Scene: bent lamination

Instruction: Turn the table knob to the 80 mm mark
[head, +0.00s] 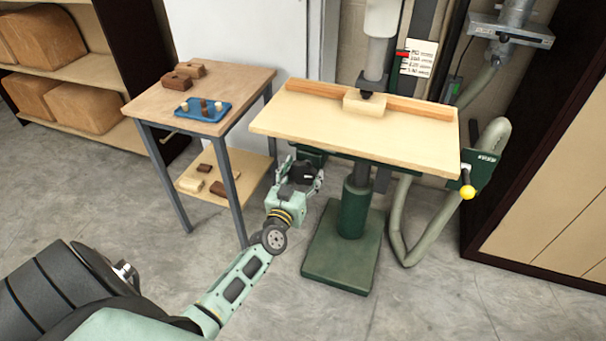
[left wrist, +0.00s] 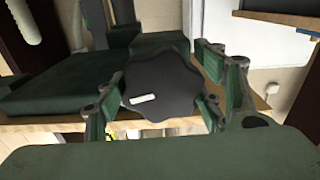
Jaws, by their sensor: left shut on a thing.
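In the head view the knob (head: 303,171) is a small dark shape below the table's front left edge. My left gripper (head: 304,179) is shut on the knob, with a green finger on either side of it. The drill table (head: 340,130) is a pale wooden board on a green column. No 80 mm mark can be read in either view. My right gripper is in neither view.
A wooden side table (head: 245,88) with a blue tray (head: 182,113) and several blocks stands left of the machine. A yellow-knobbed crank (head: 467,191) sticks out at the table's right. A pale block (head: 365,102) lies under the spindle. A paper chart (head: 418,58) hangs behind.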

